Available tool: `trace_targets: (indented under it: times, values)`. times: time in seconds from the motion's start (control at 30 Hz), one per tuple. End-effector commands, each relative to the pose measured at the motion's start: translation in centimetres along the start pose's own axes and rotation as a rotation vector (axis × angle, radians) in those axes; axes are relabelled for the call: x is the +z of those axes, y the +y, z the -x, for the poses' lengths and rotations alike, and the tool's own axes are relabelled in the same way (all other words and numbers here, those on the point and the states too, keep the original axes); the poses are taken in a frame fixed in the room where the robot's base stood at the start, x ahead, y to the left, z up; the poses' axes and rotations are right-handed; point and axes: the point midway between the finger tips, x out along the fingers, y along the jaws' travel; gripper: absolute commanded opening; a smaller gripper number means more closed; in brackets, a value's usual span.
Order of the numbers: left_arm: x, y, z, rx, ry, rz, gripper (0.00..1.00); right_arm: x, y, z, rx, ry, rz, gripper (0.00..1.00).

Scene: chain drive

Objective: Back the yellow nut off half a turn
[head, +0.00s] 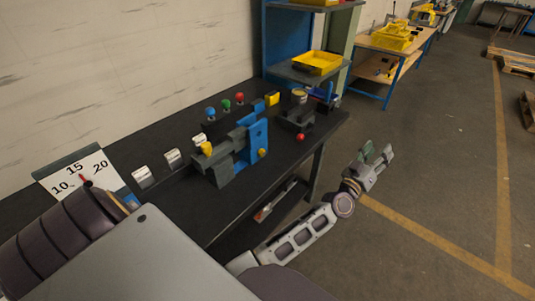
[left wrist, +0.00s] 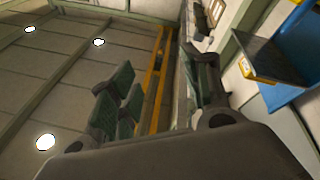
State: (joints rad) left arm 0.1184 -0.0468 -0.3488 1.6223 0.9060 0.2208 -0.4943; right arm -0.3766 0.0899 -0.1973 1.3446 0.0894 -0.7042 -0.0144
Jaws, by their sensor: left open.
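Two small yellow pieces show on the grey and blue bench fixture (head: 222,172) in the head view. One yellow knob-like piece (head: 263,153) is low on the front of the blue plate (head: 257,135). Another yellow piece (head: 206,148) is on top at the fixture's left end. I cannot tell from their size which is the nut. My left gripper (head: 377,157) is open and empty, out over the floor right of the bench, well apart from the fixture. Its green finger pads (left wrist: 118,100) show in the left wrist view against the ceiling. My right gripper is not in view.
A white dial (head: 75,176) marked 10, 15, 20 with a red pointer stands at the bench's left. Blue, green and red knobs (head: 225,104) stand behind the fixture. A dark block with a red ball (head: 300,136) is right of it. A shelf holds a yellow tray (head: 317,63).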

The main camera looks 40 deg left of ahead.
Motion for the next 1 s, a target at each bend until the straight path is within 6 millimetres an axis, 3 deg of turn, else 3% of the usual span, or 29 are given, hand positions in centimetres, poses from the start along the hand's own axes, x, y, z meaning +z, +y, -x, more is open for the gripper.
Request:
trace_targets:
  times: [0.47,1.0]
  values:
    - [-3.5,-5.9,0.1,-0.306,0.234,-0.045,0.48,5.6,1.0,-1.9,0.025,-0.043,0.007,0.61]
    - [-5.0,-13.1,4.8,-0.766,0.372,-0.157,0.48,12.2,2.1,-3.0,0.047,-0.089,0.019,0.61]
